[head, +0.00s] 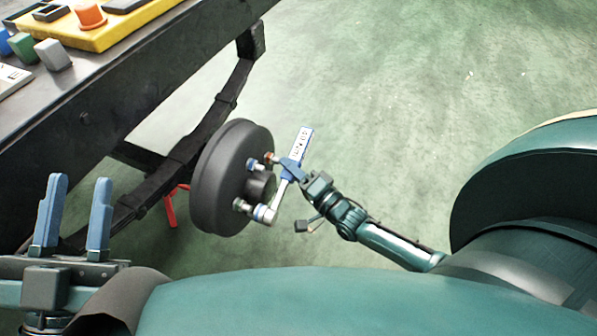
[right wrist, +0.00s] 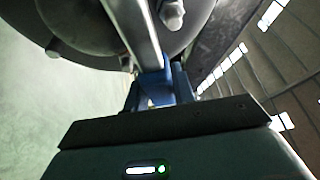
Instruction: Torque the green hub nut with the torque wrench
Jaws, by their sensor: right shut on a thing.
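An orange-red nut and a blue one (head: 252,164) sit higher. I cannot make out a green nut. My left gripper (head: 75,212) is open and empty.
A dark workbench (head: 110,85) runs along the upper left, bearing a yellow tray (head: 115,30) and small coloured blocks (head: 53,54). A black bar (head: 195,143) passes behind the hub. A red stand leg (head: 170,208) shows below.

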